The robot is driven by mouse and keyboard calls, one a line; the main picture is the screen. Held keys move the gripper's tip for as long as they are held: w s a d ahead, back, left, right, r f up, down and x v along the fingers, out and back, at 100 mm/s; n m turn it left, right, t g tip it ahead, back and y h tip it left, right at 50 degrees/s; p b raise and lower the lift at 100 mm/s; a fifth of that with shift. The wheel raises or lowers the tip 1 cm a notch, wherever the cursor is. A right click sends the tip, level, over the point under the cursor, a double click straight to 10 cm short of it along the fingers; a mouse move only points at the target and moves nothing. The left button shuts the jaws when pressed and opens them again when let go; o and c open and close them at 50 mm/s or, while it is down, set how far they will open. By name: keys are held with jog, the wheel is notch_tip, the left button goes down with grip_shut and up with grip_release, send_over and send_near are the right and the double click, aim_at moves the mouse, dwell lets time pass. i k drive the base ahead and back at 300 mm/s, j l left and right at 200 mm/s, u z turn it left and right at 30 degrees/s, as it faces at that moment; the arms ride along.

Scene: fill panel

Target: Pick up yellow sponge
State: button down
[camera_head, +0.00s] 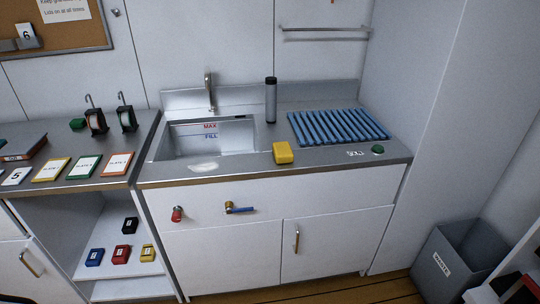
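The yellow sponge (283,153) is a small block on the steel counter (228,169), near the front edge. It lies just right of the sink and left of the blue ribbed rack. Nothing covers it from this view. My gripper is not in view.
The sink (188,142) has a tap (210,92) behind it. A dark-capped cylinder (271,100) stands behind the sponge. A blue ribbed rack (338,126) and a green knob (378,149) are to the right. A valve handle (240,210) protrudes below the counter. A grey bin (447,268) stands lower right.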

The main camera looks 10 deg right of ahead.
aim_at(282, 153)
jog(key=i+l+z, duration=0.25)
jog(key=i, duration=0.2)
jog(key=i+l+z, duration=0.2)
jog(key=i, duration=0.3)
jog(key=i+z, duration=0.1)
jog(key=i, duration=0.35)
